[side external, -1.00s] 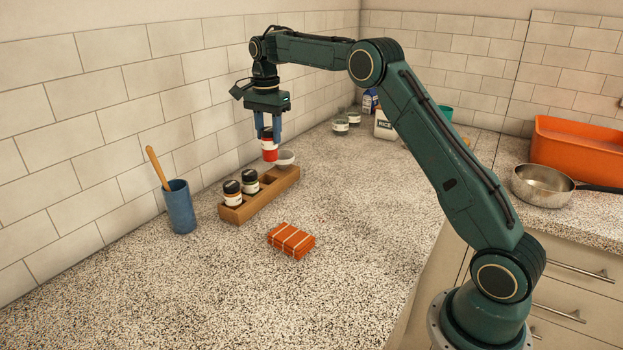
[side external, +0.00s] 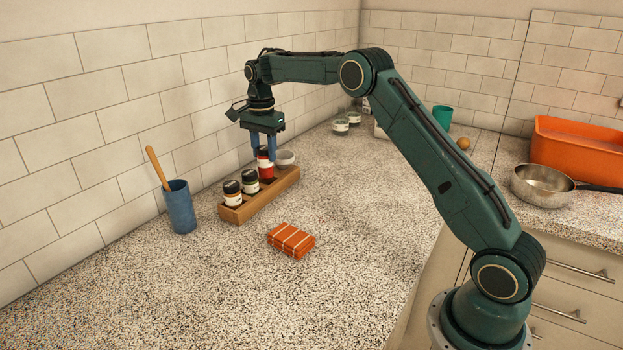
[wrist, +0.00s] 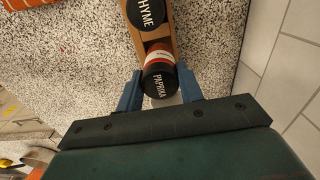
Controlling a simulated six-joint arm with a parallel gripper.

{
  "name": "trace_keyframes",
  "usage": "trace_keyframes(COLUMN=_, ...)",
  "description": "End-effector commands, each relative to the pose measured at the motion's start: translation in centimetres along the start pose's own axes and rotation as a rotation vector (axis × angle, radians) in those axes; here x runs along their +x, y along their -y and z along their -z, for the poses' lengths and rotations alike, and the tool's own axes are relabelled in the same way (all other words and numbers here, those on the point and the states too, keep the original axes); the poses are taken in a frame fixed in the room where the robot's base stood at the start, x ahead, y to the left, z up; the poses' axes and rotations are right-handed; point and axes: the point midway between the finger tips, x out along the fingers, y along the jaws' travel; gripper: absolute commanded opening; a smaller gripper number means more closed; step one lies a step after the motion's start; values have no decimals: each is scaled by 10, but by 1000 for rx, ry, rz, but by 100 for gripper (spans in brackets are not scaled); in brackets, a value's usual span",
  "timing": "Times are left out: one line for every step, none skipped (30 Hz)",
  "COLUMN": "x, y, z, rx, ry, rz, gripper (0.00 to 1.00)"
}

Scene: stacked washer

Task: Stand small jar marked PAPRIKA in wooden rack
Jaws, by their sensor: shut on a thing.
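The PAPRIKA jar (side external: 266,173), red with a white label and black lid, is upright at the rack's far part, beyond two other jars. Its lid reads PAPRIKA in the wrist view (wrist: 158,84). My gripper (side external: 264,156) points down and is shut on the jar, with one blue finger on each side; the fingers also show in the wrist view (wrist: 161,88). The wooden rack (side external: 263,200) stands on the counter near the wall. The jar's base is low, at the rack; whether it touches the rack floor is hidden.
Two black-lidded jars (side external: 232,190) (side external: 250,182) stand in the rack's near part; one lid reads THYME (wrist: 148,12).

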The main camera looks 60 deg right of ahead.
Motion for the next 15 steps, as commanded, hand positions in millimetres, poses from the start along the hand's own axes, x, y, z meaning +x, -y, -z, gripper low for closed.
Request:
trace_keyframes(x=0, y=0, z=0, rx=0, ry=0, rz=0, gripper=13)
trace_keyframes(x=2, y=0, z=0, rx=0, ry=0, rz=0, gripper=13)
trace_keyframes(x=4, y=0, z=0, rx=0, ry=0, rz=-1, gripper=13)
trace_keyframes(x=6, y=0, z=0, rx=0, ry=1, rz=-2, gripper=13)
trace_keyframes(x=8, y=0, z=0, rx=0, ry=1, rz=-2, gripper=13)
trace_keyframes(x=13, y=-1, z=0, rx=0, ry=1, rz=-2, gripper=13)
trace_keyframes(x=16, y=-1, z=0, rx=0, ry=1, rz=-3, gripper=13)
trace_keyframes(x=20, y=-1, z=0, rx=0, ry=1, rz=-4, gripper=13)
trace_keyframes(x=25, y=0, z=0, rx=0, ry=1, rz=-3, gripper=13)
trace_keyframes(x=28, y=0, z=0, rx=0, ry=1, rz=-3, gripper=13)
trace_keyframes(x=31, y=-1, z=0, rx=0, ry=1, rz=-4, gripper=13)
trace_keyframes(x=34, y=-1, z=0, rx=0, ry=1, rz=-3, gripper=13)
trace_keyframes(x=36, y=0, z=0, rx=0, ry=0, rz=-1, gripper=13)
trace_keyframes(x=38, y=0, z=0, rx=0, ry=0, rz=-1, gripper=13)
trace_keyframes(x=39, y=0, z=0, rx=0, ry=0, rz=0, gripper=13)
